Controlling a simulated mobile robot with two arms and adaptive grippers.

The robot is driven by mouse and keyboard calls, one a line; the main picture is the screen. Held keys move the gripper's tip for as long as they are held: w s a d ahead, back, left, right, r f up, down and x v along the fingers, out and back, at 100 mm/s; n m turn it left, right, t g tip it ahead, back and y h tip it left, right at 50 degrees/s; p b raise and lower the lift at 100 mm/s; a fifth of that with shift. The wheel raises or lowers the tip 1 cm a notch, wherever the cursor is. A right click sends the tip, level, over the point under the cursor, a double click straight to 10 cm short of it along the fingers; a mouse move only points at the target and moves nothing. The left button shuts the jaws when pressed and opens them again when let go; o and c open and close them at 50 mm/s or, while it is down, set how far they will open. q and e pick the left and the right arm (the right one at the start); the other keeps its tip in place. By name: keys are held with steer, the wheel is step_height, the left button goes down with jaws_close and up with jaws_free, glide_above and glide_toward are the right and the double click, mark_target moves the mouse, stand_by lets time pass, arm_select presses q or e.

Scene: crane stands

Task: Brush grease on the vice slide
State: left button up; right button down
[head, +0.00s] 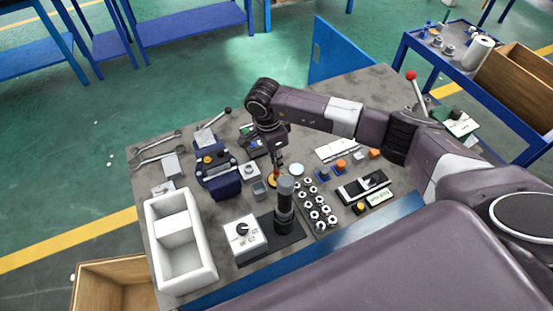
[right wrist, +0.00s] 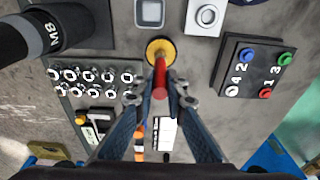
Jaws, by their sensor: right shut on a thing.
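The blue vice (head: 222,186) stands on the grey bench, left of my right gripper. My right gripper (head: 277,160) points down and is shut on a slim red-handled tool, likely the brush (right wrist: 160,78). The tool's far end is over or in a round yellow-rimmed pot (right wrist: 160,48), which also shows in the head view (head: 271,182). I cannot tell whether the tip touches the pot's contents. The vice is not recognisable in the right wrist view. My left gripper is not in view.
A dark post (head: 284,208) marked M8 stands close to the pot. A tray of round metal parts (head: 318,205), a white bin (head: 163,245), a white knob box (head: 243,238) and a black button box (right wrist: 252,75) crowd the bench. Wrenches (head: 158,146) lie at the left.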

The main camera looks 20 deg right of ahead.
steer(key=shift+r+p, duration=1.75)
steer(key=shift+r, duration=1.75)
